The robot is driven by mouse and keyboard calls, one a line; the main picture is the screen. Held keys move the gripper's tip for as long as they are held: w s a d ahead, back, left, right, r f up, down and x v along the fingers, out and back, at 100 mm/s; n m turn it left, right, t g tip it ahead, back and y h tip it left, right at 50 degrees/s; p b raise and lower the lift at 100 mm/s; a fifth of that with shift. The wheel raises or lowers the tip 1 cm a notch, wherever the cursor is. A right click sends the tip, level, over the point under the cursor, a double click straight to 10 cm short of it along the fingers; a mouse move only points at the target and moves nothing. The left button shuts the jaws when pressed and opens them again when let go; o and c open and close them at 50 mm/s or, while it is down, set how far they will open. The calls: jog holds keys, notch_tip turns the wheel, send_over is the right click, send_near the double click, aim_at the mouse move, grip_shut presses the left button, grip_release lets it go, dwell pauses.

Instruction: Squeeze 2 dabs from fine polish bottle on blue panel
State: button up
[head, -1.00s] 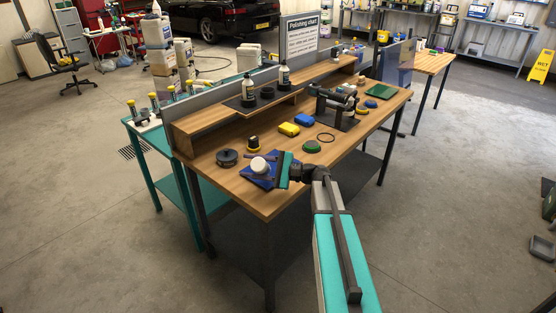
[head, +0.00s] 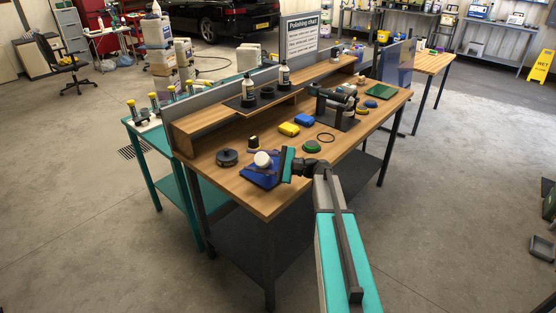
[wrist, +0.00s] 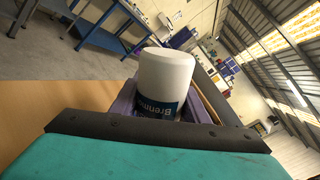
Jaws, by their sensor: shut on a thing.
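The blue panel (head: 262,181) lies on the front left part of the wooden bench, partly hidden by the bottle and my gripper. My gripper (head: 274,163) is shut on a white bottle (head: 262,159) above the panel. In the wrist view the bottle (wrist: 165,80) sits between the purple finger pads (wrist: 124,103), with a blue label partly reading "Brenn". Its plain round white end faces up. Its nozzle is hidden, and I cannot tell the gap to the panel. No dab shows on the visible part of the panel.
Yellow (head: 289,129) and blue (head: 304,120) blocks, a green disc (head: 311,147) and a polisher on a stand (head: 337,108) lie farther right. Two bottles stand on the raised shelf (head: 215,119).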

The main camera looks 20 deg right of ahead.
jog(key=shift+w+d, duration=1.25)
jog(key=shift+w, duration=0.25)
jog(key=shift+w+d, duration=1.25)
jog(key=shift+w, duration=0.25)
jog(key=o, duration=0.4)
jog(key=shift+o, duration=0.2)
dwell(0.4)
jog(key=shift+o, duration=0.6)
jog(key=c, duration=0.9)
